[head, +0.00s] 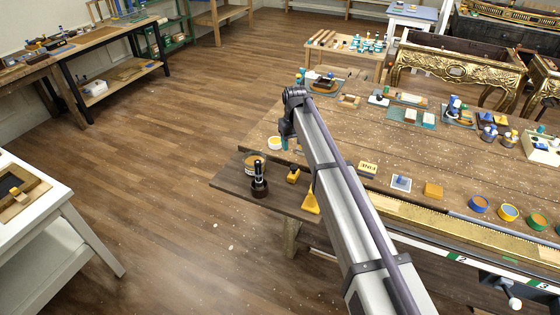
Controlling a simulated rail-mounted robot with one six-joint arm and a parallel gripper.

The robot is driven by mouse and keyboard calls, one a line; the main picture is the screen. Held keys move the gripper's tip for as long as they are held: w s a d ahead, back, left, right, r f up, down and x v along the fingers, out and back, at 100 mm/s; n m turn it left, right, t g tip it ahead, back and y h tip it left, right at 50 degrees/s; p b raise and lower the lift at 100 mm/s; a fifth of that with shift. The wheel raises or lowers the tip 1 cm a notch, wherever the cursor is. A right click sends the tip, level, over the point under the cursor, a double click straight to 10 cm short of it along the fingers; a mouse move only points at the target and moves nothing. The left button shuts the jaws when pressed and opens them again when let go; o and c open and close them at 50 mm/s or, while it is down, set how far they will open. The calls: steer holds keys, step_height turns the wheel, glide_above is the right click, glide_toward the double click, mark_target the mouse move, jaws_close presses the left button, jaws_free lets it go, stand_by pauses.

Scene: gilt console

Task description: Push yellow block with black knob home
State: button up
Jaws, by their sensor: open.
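A small yellow block with a dark knob (293,176) sits on the lower front ledge of the large wooden bench, left of my arm. Its knob is small and hard to make out. My gripper (285,143) hangs down at the far end of my arm, beyond and above the block in the picture. It is open, and I see nothing held in it. The gripper is apart from the block. No slot or seat for the block can be made out.
The floor on the left is clear.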

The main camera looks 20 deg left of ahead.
mark_target(294, 167)
steer(key=f+b, duration=1)
steer(key=f, duration=0.1)
steer(key=shift+d+b, duration=0.2)
steer(key=shift+b, duration=0.15)
steer(key=shift+r, duration=0.15)
steer(key=shift+d, duration=0.1)
jaws_close()
